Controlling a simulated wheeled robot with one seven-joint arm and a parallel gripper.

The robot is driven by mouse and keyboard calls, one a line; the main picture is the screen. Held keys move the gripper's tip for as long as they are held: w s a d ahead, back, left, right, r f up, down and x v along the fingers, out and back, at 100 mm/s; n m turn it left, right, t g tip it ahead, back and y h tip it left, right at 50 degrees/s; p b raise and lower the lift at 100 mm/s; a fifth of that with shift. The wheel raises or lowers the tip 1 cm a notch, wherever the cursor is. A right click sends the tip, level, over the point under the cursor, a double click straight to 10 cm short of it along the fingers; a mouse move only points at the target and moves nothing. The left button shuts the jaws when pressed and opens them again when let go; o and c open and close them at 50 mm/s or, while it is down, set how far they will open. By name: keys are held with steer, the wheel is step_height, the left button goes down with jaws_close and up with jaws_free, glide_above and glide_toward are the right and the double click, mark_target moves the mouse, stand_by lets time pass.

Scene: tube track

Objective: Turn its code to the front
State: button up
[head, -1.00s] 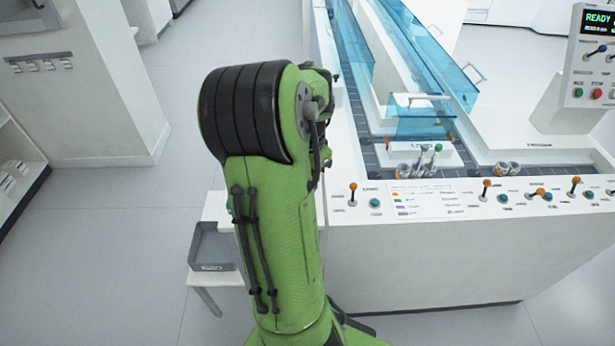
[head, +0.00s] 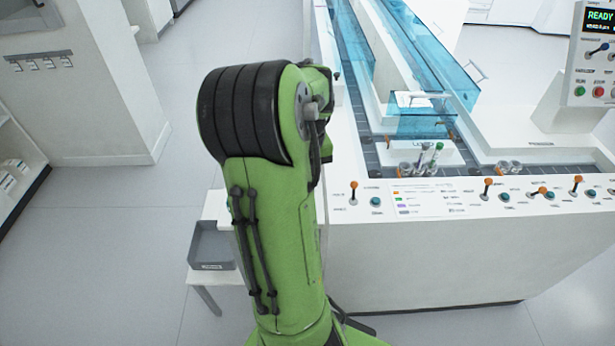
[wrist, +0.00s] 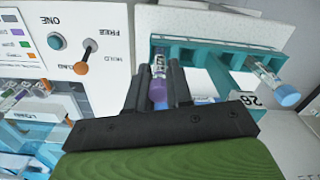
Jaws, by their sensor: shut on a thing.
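In the wrist view my gripper (wrist: 159,70) is shut on a tube with a purple cap (wrist: 158,90). A small pale label with dark marks shows on the tube between the fingers; I cannot tell which way its code faces. The tube is at the teal rack (wrist: 215,50); whether it is seated or lifted is unclear. A tube with a blue cap (wrist: 286,96) stands at the other end of the rack. A pale blue cap (wrist: 205,99) shows partly behind my gripper. In the head view my arm hides the gripper and rack.
An orange-knobbed lever (wrist: 87,57) and a teal button (wrist: 57,41) are on the panel left of my gripper. In the head view, tubes, one green-capped (head: 438,147), stand on the track by blue clear covers (head: 425,122). A grey tray (head: 212,246) sits lower left.

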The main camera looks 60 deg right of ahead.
steer(key=shift+f, duration=0.1)
steer(key=o, duration=0.9)
step_height(320, 180, up, 16)
steer(key=p, duration=0.7)
steer(key=shift+f, duration=0.1)
